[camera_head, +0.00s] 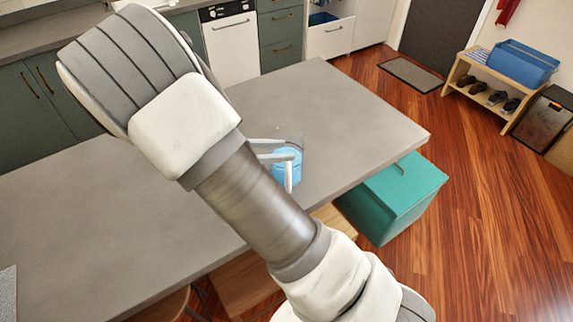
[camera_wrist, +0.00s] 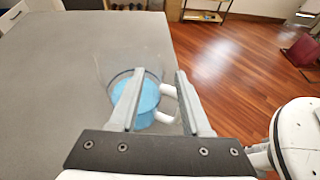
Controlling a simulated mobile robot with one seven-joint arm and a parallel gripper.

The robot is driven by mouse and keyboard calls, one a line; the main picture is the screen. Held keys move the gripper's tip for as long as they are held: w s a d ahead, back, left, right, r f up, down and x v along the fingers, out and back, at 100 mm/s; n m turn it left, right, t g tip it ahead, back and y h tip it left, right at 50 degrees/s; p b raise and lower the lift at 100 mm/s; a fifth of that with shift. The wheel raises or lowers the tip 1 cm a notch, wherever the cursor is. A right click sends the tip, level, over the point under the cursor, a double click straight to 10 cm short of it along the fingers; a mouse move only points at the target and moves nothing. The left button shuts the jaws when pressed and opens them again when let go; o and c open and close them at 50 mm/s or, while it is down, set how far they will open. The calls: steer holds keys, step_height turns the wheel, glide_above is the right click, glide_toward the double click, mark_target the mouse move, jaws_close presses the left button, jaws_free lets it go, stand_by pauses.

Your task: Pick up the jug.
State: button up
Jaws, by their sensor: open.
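The jug (camera_head: 287,165) is clear with blue contents and stands upright on the grey table, close to its front edge. In the wrist view the jug (camera_wrist: 123,87) shows a clear upper wall, a blue lower part and a pale handle (camera_wrist: 167,91) on its right. My gripper (camera_wrist: 159,76) is open, with its two fingers apart at the jug. In the wrist view the left finger crosses in front of the jug's body, and the handle shows between the fingers. I cannot tell whether either finger touches it. My arm hides part of the table in the head view.
The grey table (camera_head: 345,110) is otherwise largely bare around the jug. A teal box (camera_head: 395,195) stands on the floor beside the table's right edge. A wooden rack (camera_head: 490,92) with a blue bin and shoes stands far right. Open wooden floor lies between.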

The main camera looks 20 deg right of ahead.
mark_target(300, 152)
steer(key=shift+x, duration=1.9)
steer(key=shift+s+f, duration=0.15)
jaws_close()
